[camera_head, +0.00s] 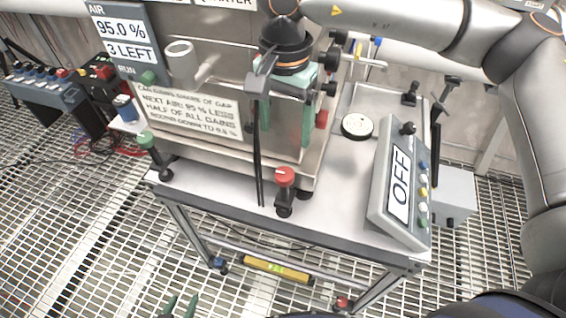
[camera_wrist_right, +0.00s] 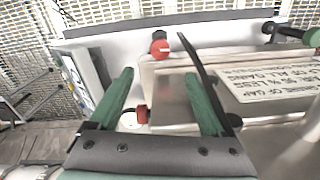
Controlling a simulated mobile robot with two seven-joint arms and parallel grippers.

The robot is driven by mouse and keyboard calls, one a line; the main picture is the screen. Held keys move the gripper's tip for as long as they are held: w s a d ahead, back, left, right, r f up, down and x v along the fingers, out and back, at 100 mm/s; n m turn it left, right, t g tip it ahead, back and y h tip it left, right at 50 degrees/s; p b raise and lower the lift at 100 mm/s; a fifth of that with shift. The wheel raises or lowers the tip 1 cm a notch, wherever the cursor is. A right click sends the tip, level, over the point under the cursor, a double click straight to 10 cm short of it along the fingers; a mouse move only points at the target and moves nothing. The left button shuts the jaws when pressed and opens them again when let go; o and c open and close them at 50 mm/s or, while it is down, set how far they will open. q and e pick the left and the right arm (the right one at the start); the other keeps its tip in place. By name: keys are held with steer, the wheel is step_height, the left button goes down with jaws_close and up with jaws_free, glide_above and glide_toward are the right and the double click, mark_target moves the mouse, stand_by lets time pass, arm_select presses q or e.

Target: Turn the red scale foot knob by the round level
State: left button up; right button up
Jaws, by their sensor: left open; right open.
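Two red scale foot knobs are at the right side of the steel scale housing. The one nearer the round level (camera_head: 357,127) is the back knob (camera_head: 321,119), partly hidden by the housing. In the right wrist view this knob (camera_wrist_right: 142,114) shows beside the pale round level (camera_wrist_right: 128,121), between my fingers in the picture. The front red knob (camera_head: 285,176) stands at the near corner and also shows in the wrist view (camera_wrist_right: 159,47). My right gripper (camera_head: 283,115) is open, fingers down, in front of the housing in the picture; contact is unclear. My left gripper (camera_head: 180,304) is open at the bottom edge.
A tilted panel reading OFF (camera_head: 400,180) stands at the table's right. A thin black rod (camera_head: 259,150) hangs before the housing. A green knob (camera_head: 147,141) is at the left corner.

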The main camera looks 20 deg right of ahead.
mark_target(285, 173)
step_height(285, 173, down, 12)
steer(key=shift+f+p, duration=0.1)
steer(key=shift+p, duration=0.8)
jaws_close()
